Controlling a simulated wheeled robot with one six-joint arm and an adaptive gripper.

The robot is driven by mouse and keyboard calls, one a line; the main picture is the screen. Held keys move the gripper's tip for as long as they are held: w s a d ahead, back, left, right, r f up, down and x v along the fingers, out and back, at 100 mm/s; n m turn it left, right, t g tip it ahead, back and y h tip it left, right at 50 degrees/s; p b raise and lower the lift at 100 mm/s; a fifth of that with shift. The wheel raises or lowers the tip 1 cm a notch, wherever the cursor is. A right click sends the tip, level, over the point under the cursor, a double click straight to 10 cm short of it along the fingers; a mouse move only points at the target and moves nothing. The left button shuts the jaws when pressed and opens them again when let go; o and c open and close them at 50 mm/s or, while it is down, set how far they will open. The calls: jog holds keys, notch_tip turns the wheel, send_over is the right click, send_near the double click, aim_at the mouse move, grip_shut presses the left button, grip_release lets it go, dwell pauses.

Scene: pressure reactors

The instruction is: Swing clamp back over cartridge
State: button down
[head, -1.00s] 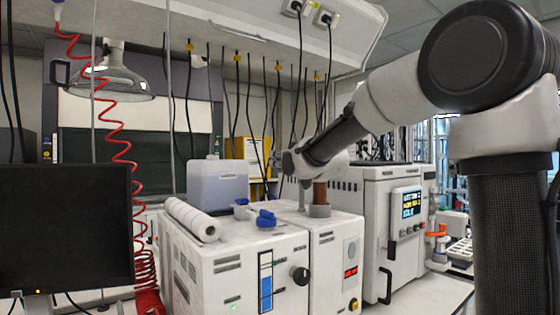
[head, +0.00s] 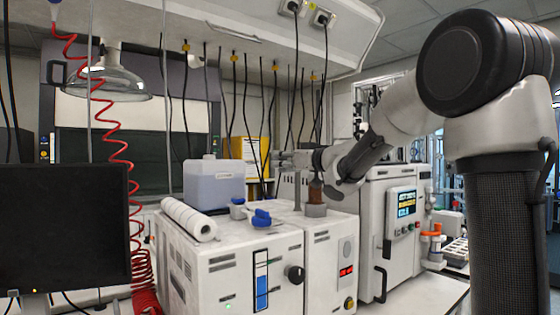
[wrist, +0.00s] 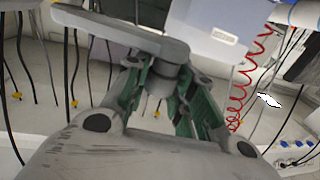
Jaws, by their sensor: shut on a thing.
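The clamp is a flat grey bar (wrist: 120,30) with a round knob (wrist: 172,75), seen in the wrist view. My gripper (wrist: 170,85) is shut on the knob, with green-lined fingers on both sides of it. In the head view my gripper (head: 290,159) is above the top of the white reactor cabinet (head: 331,240), small and partly merged with the clamp. The brown cartridge (head: 316,192) stands upright in a grey ring (head: 316,210) just below my wrist. A thin grey post (head: 297,195) stands to its left. I cannot tell whether the clamp bar lies over the cartridge.
A blue-knobbed valve (head: 261,217), a white roll (head: 188,219) and a translucent container (head: 214,184) sit to the left on the cabinets. A taller white unit with a display (head: 404,204) stands close on the right. Black cables (head: 248,115) hang behind my gripper.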

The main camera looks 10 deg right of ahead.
jog(key=s+d+n+g+y, duration=0.3)
jog(key=d+n+g+y, duration=0.2)
jog(key=n+g+y, duration=0.2)
jog(key=shift+d+n+g+y, duration=0.35)
jog(key=shift+n+g+y, duration=0.05)
jog(key=shift+g, duration=0.7)
jog(key=c, duration=1.2)
grip_release()
jog(key=shift+o, duration=0.2)
jog(key=v, duration=1.2)
